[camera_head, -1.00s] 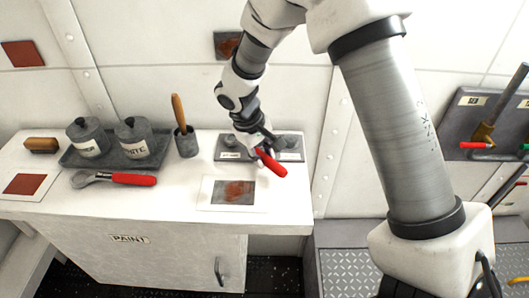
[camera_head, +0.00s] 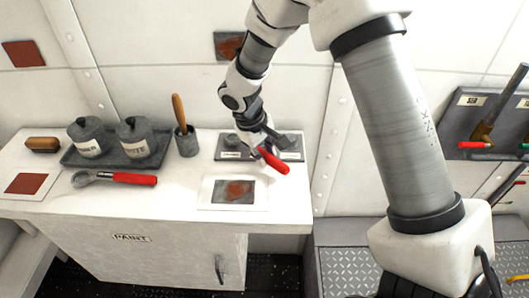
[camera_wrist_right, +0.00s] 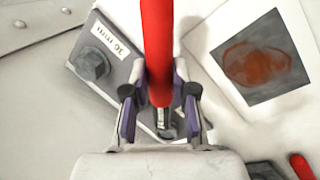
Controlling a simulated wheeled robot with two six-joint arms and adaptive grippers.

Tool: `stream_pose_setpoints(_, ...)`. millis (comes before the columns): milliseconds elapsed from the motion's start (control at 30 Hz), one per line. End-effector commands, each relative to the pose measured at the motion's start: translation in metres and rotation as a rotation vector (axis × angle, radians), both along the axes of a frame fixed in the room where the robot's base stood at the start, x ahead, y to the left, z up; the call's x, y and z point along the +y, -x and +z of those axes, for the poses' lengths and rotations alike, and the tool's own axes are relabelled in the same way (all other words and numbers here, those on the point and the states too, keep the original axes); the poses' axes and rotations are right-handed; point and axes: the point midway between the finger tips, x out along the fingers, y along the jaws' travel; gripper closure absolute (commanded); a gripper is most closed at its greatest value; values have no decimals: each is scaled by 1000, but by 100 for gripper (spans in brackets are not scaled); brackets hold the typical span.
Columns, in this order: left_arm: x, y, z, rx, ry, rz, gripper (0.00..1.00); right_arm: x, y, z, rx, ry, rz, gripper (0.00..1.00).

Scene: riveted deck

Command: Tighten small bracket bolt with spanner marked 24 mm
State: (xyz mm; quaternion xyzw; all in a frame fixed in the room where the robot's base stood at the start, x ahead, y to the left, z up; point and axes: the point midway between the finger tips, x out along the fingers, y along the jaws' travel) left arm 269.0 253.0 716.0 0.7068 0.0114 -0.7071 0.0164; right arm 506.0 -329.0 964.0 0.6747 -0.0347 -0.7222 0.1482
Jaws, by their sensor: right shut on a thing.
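My right gripper (camera_head: 262,146) is shut on a red-handled spanner (camera_head: 273,160) over the bracket plate (camera_head: 226,155) at the back right of the bench. The red handle (camera_wrist_right: 157,50) runs up between the fingers in the wrist view. The spanner's metal head (camera_wrist_right: 164,122) is low over the plate, partly hidden by the fingers; I cannot tell whether it sits around a bolt. Any marking on the held spanner cannot be read. My left gripper is not in view.
Another red-handled spanner (camera_head: 133,179) lies on the bench. A rust-patched card (camera_head: 207,194) lies in front of the plate. A tray (camera_head: 113,161) with two pots, a brush pot (camera_head: 186,143) and a scrubbing brush (camera_head: 43,145) are to the left.

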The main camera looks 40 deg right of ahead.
Motion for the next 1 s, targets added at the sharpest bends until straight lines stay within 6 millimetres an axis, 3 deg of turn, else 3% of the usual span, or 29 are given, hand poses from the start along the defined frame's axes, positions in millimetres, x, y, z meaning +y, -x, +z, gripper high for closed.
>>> stream_pose_setpoints(1000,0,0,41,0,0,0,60,0,0,46,0,1,0,100)
